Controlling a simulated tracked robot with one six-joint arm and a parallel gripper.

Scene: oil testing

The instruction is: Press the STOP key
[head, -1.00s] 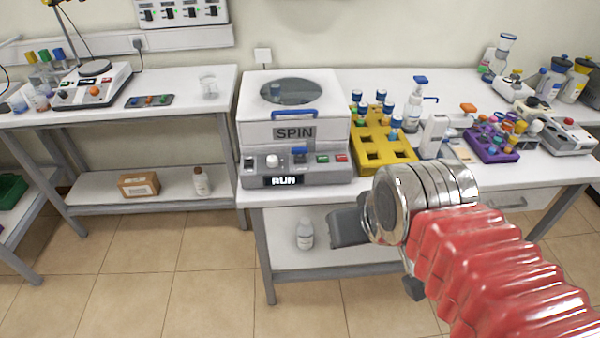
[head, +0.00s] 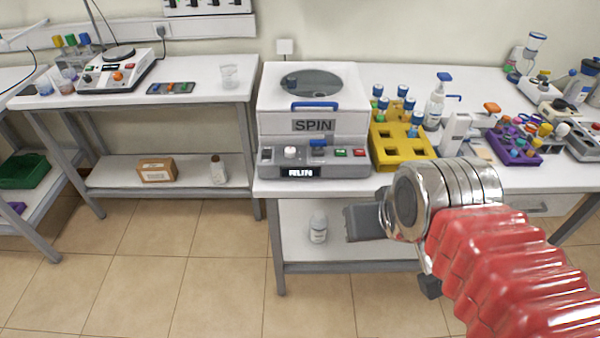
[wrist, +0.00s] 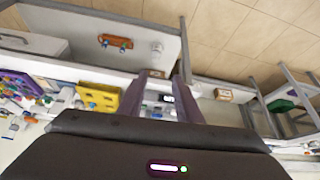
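The white and grey spin machine (head: 313,125) stands on the middle bench, lid down. Its front panel has a display (head: 300,172) reading RUN, a white knob (head: 290,152), a green key (head: 340,153) and a red key (head: 358,152) at the right end. The key lettering is too small to read; the red one looks like the STOP key. My gripper (head: 364,222) is in front of the bench, below and apart from the panel, pointing left in the head view. In the wrist view, my gripper (wrist: 166,78) shows two fingers with a gap between them and nothing held.
A yellow rack (head: 404,153) with blue-capped tubes stands right beside the machine. A pump bottle (head: 436,105) and a purple rack (head: 515,150) are further right. A bottle (head: 318,228) stands on the lower shelf. The floor in front is clear.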

